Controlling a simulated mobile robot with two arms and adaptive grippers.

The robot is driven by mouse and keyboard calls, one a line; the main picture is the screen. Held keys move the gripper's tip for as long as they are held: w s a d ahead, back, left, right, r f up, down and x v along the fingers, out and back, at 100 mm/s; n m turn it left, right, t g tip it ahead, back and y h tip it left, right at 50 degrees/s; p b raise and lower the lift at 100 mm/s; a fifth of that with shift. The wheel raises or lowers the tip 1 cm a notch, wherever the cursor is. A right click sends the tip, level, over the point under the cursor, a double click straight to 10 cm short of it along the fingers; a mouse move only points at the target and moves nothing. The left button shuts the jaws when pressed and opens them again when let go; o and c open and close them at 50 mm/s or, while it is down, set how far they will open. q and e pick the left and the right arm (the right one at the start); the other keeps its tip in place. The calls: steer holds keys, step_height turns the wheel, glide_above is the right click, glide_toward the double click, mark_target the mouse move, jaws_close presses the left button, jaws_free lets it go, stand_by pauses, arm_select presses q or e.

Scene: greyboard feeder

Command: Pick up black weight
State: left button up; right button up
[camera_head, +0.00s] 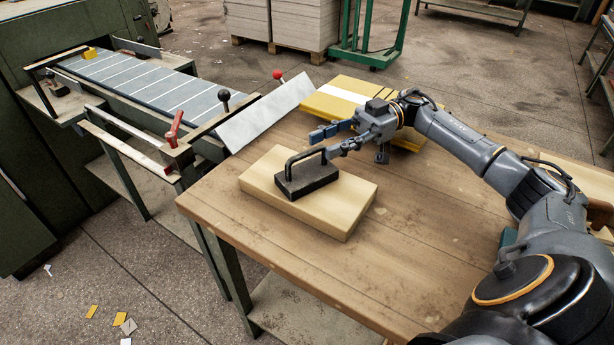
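The black weight (307,181) is a dark block with a raised bar handle. It sits upright on a pale yellowish stack of board (345,206) on the wooden table. My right gripper (322,144) reaches in from the right, just above and behind the weight, with its fingers pointing left. My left gripper is out of view.
A yellow stack with a white band (340,96) lies at the table's back, partly behind my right arm. The feeder conveyor (150,85), with a red lever (174,128) and knobbed levers, stands left. Bare tabletop (400,262) lies in front. A green trolley (368,50) and board stacks stand behind.

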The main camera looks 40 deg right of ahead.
mark_target(307, 151)
steer(key=a, duration=0.5)
steer(key=shift+w+a+f, duration=0.1)
steer(key=shift+f, duration=0.15)
jaws_close()
steer(key=shift+w+r, duration=0.1)
steer(key=shift+r, duration=0.05)
